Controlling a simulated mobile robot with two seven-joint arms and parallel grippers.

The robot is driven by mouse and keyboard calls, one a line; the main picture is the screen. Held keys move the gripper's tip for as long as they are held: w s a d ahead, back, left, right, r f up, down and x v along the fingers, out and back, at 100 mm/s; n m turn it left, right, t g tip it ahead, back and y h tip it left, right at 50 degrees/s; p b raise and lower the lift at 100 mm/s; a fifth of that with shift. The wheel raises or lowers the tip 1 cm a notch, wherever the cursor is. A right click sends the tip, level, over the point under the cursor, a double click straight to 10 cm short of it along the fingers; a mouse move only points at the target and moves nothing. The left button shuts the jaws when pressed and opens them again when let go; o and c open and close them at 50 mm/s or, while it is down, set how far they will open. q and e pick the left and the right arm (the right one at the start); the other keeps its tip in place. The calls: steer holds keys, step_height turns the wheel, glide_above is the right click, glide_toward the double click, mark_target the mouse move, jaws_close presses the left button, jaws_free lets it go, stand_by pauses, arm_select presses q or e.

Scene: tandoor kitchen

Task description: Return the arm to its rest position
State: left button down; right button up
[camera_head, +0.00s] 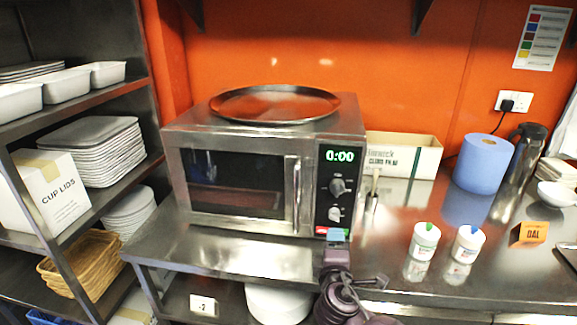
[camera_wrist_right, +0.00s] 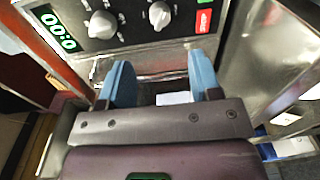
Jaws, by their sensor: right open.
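My right gripper (camera_head: 337,236) is in front of the lower right of the microwave (camera_head: 230,180), below its control panel. In the right wrist view its two blue fingers (camera_wrist_right: 160,85) stand apart with nothing between them. The microwave's display reads 0:00, and its two knobs (camera_wrist_right: 130,20) show just beyond the fingers. The microwave door looks shut. My left gripper is in neither view.
A round metal tray (camera_head: 275,103) lies on the microwave. Two small white tubs (camera_head: 425,240), a blue paper roll (camera_head: 483,163), a steel flask (camera_head: 517,165) and a cardboard box (camera_head: 403,155) stand on the right counter. Shelves with dishes (camera_head: 95,150) are at left.

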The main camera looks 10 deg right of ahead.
steer(key=s+d+f+m+g+y, duration=0.1)
steer(key=s+d+f+m, duration=0.2)
steer(key=s, duration=0.6)
steer(key=s+d+f+m+g+y, duration=0.1)
steer(key=s+d+f+m+g, duration=0.1)
steer(key=s+d+f+m, duration=0.2)
steer(key=s+d+f+m+g+y, duration=0.2)
steer(key=s+d+f+m, duration=0.1)
steer(key=s+f+m, duration=0.4)
steer(key=s+f, duration=0.3)
steer(key=s, duration=0.4)
steer(key=shift+d+f+m, duration=0.15)
steer(key=shift+f+m, duration=0.2)
steer(key=shift+m, duration=0.05)
steer(key=shift+w, duration=0.1)
